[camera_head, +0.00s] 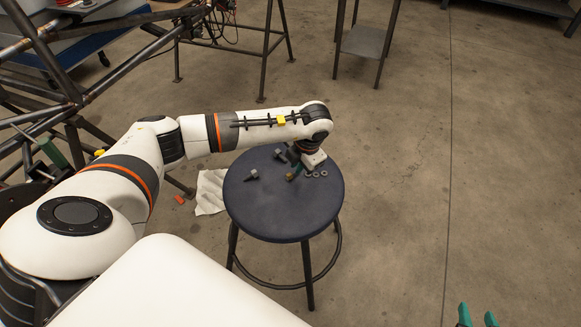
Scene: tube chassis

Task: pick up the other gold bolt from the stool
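The round dark blue stool (270,215) stands in the middle of the view. My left arm reaches over it from the left, and my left gripper (297,172) points down at the seat's right half. A small gold bolt (291,177) shows right at its teal fingertips. I cannot tell whether the fingers are closed on it, and the gripper hides part of it. My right gripper (478,317) shows only as two teal fingertips at the bottom right edge, apart with nothing visible between them.
A grey bolt (252,175) lies on the seat's left. Several grey nuts or washers (316,174) lie right of the gripper. A white cloth (210,191) is on the floor left of the stool. A tube frame (60,100) stands at the left. The floor at right is clear.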

